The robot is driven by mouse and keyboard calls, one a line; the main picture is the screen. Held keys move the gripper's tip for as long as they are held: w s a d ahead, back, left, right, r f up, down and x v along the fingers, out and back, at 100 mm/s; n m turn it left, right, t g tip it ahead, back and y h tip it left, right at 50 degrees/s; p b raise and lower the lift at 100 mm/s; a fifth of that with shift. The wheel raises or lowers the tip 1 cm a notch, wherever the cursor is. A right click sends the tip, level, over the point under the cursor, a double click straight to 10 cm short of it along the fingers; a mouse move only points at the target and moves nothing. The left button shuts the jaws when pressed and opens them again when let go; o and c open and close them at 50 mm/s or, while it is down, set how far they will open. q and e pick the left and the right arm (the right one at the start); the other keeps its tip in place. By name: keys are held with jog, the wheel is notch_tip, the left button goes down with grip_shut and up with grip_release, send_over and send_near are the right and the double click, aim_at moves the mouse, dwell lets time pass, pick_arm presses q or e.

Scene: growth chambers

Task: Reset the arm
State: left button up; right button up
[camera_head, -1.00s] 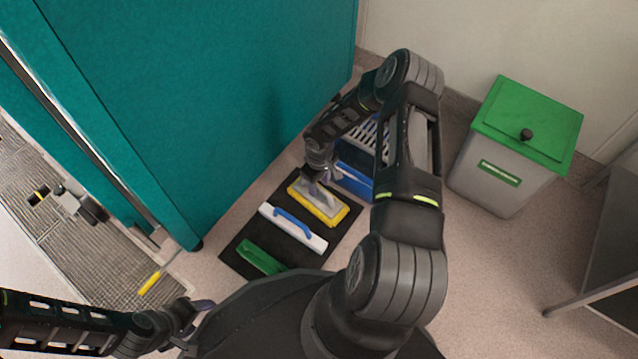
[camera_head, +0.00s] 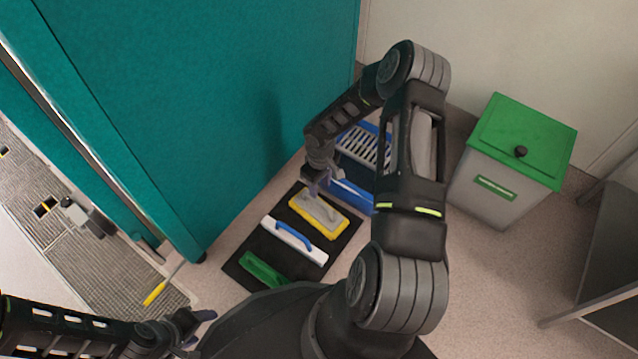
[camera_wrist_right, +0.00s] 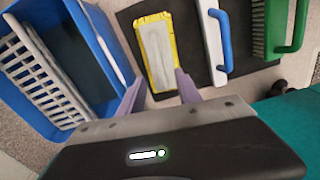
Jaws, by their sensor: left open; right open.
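My right arm reaches down from the middle of the head view. Its gripper (camera_head: 322,190) is open above the yellow-edged pad tool (camera_head: 319,212) with a grey handle, which lies on the black mat (camera_head: 250,245). In the right wrist view the open fingers (camera_wrist_right: 158,88) frame the near end of the yellow-edged pad (camera_wrist_right: 157,48), with nothing between them that I can see held. My left gripper (camera_head: 200,325) is at the bottom left of the head view, open and empty, low beside my body.
A white tool with a blue handle (camera_head: 295,241) and a green brush (camera_head: 263,270) lie on the mat. A blue bucket (camera_head: 350,190) with a grey wringer stands beside it. A teal cabinet (camera_head: 190,110) is left; a green-lidded bin (camera_head: 500,180) is right.

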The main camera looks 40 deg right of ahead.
jog(key=shift+w, duration=0.15)
jog(key=s+a+m+t+y, duration=0.2)
jog(key=a+m+t+y, duration=0.15)
jog(key=a, duration=1.35)
jog(key=s+a+r+m+g, duration=0.1)
jog(key=s+a+r+g, duration=0.1)
jog(key=s+a, duration=1.05)
pick_arm(q)
notch_tip(320, 180, up, 36)
jog(key=s+d+p, duration=0.1)
jog(key=s+p, duration=0.2)
jog(key=p, duration=3.2)
jog(key=shift+d+f+g+h, duration=0.25)
jog(key=shift+d+g+h, duration=0.05)
jog(key=shift+d+g, duration=0.1)
pick_arm(e)
jog(key=s+a+r, duration=0.1)
jog(key=r, duration=1.6)
jog(key=s+a+r, duration=0.1)
jog(key=s+r, duration=0.1)
jog(key=r, duration=1.6)
jog(key=shift+r+n+g+y, duration=0.35)
jog(key=shift+n, duration=0.1)
pick_arm(q)
jog(key=shift+w, duration=0.1)
